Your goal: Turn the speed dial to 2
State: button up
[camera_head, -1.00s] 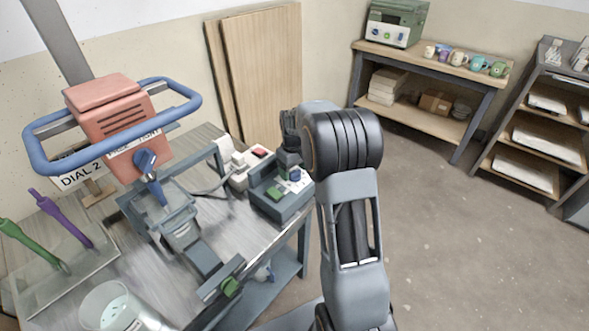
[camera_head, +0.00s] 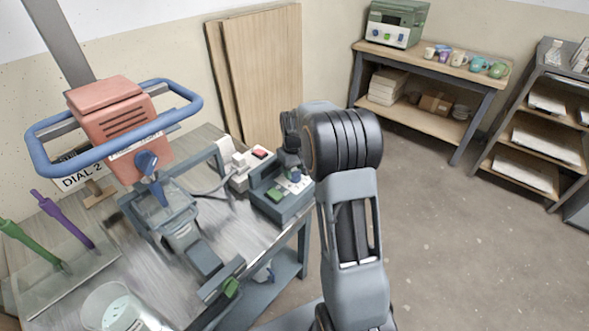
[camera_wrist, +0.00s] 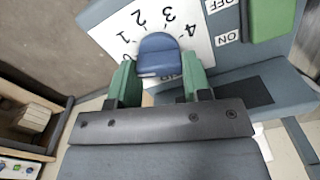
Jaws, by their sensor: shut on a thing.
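The speed dial is a blue knob (camera_wrist: 158,55) on a white plate (camera_wrist: 117,38) with printed numbers, of which 2, 3 and 4 read clearly in the wrist view. My gripper (camera_wrist: 160,76) has its two green fingers on either side of the knob and is shut on it. The knob's pointer mark is not clear, so I cannot tell which number it points to. In the head view the dial (camera_head: 295,176) shows small on the grey control box (camera_head: 268,208), with my gripper partly hidden behind my arm.
A card reading DIAL 2 (camera_head: 77,180) stands behind the orange and blue mixer (camera_head: 122,135). A green switch (camera_wrist: 268,18) with ON and OFF labels sits beside the dial. A white box with a red button (camera_head: 258,153) is close behind the control box. Floor to the right is clear.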

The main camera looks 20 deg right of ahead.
aim_at(296, 171)
jog(key=m+p, duration=0.2)
jog(key=m, duration=0.5)
jog(key=shift+d+r, duration=0.1)
jog(key=shift+d, duration=0.05)
jog(key=m, duration=0.3)
jog(key=shift+m+p, duration=0.4)
jog(key=shift+s+m, duration=0.1)
jog(key=shift+m, duration=1.7)
jog(key=o, duration=0.9)
notch_tip(296, 171, up, 14)
jog(key=shift+f+p, duration=0.15)
jog(key=shift+p, duration=0.7)
